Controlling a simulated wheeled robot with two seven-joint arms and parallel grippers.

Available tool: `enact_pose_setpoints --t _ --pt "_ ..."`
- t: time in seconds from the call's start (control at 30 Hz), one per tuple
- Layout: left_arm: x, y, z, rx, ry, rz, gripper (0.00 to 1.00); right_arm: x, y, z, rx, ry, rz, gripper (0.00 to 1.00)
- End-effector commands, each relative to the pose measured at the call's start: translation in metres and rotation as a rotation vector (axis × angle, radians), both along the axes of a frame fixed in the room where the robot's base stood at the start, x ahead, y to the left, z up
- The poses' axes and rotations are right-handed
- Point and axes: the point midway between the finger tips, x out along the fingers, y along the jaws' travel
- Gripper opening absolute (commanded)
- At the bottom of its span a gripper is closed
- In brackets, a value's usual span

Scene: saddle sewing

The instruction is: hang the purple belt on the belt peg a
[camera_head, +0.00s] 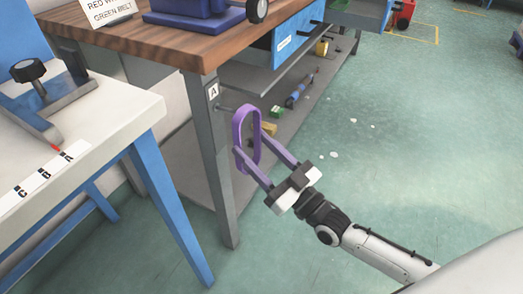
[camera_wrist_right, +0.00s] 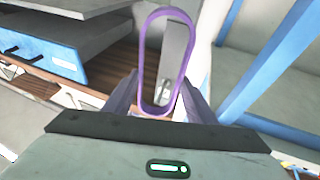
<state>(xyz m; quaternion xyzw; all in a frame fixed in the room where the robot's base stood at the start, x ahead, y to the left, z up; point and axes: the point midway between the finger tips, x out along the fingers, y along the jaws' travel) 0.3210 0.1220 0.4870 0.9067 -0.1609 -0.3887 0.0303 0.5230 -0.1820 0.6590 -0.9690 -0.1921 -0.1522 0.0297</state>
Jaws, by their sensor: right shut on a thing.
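The purple belt (camera_head: 237,128) is an upright closed oval loop beside the grey leg of the wooden-topped table. My right gripper (camera_head: 249,140) is shut on it, with one finger on each side of its lower part. In the right wrist view the belt (camera_wrist_right: 144,55) stands up between my fingers (camera_wrist_right: 158,100), with a grey post visible through the loop. Belt peg a (camera_head: 226,108) sticks out from the leg just below the "A" label (camera_head: 213,90). Its tip is close to the loop's upper part; I cannot tell if it passes through. My left gripper is not in view.
The wooden table (camera_head: 180,45) has a blue drawer (camera_head: 297,43) and a lower shelf (camera_head: 180,165) with small items. A white table (camera_head: 120,110) with blue legs stands at the left. The green floor (camera_head: 400,140) at the right is mostly clear.

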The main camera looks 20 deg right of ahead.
Motion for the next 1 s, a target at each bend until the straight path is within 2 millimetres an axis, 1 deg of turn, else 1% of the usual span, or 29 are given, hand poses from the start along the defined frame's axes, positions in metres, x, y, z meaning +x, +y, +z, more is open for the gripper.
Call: enact_pose_setpoints --t 0.47,0.8,1.0 --pt "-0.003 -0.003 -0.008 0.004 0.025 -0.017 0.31 0.019 0.015 -0.002 0.000 -0.002 0.000 0.04" --pt "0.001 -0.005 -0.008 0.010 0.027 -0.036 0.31 0.033 0.026 -0.004 0.000 -0.002 0.001 0.04" --pt "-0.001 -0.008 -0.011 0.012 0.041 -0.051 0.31 0.038 0.030 -0.008 -0.001 -0.001 0.001 0.04"
